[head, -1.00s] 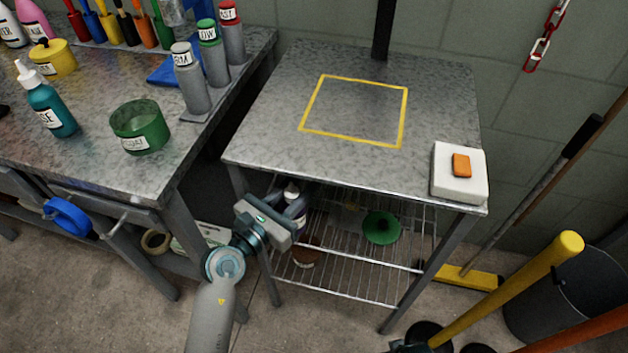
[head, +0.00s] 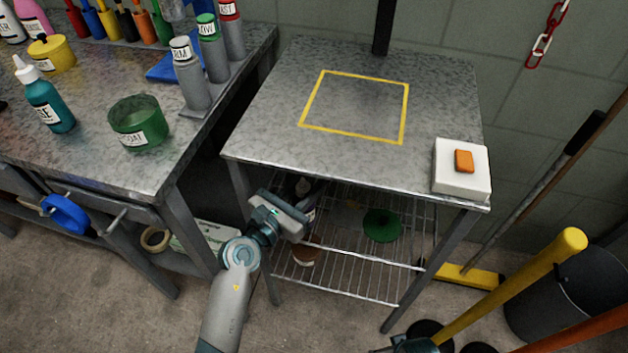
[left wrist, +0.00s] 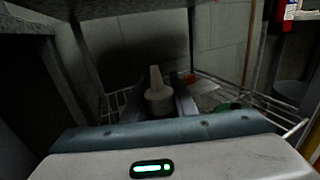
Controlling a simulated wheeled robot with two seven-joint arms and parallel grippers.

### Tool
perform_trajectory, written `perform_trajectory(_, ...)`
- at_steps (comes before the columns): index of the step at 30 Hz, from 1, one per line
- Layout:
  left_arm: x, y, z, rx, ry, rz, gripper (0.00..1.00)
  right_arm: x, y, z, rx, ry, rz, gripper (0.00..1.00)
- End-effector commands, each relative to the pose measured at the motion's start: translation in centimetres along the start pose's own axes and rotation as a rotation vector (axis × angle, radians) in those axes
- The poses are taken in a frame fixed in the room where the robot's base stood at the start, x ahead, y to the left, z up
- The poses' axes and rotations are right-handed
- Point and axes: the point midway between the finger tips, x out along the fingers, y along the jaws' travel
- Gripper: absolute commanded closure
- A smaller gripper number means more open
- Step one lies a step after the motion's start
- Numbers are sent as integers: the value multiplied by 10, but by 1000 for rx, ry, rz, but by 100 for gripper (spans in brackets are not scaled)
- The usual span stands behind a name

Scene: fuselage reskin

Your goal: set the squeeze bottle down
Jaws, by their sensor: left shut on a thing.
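My left gripper (head: 303,205) reaches in under the metal table's top, above the wire shelf. It is shut on the squeeze bottle (head: 304,187), which is partly hidden by the gripper and lies in shadow. In the left wrist view the bottle (left wrist: 157,98) stands roughly upright between the fingers, with a pale cone nozzle pointing up. Its base is hidden, so I cannot tell whether it touches the shelf. The wire shelf (head: 345,284) hangs below the tabletop.
A green round thing (head: 381,225) and a brown round thing (head: 306,255) are on the shelf. The tabletop (head: 270,130) overhangs it, with a yellow outlined square and a white block (head: 461,180). Table legs flank the shelf. A workbench (head: 90,170) stands left.

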Motion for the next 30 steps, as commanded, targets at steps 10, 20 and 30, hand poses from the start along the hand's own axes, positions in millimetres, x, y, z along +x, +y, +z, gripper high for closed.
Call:
perform_trajectory(10,0,0,-3,0,-1,0,100,-3,0,-1,-1,0,0,37)
perform_trajectory(20,0,0,-6,0,-1,0,56,-7,-1,-4,-1,2,-1,37)
perform_trajectory(30,0,0,-3,0,-1,0,56,-6,-1,-3,-1,2,-1,37)
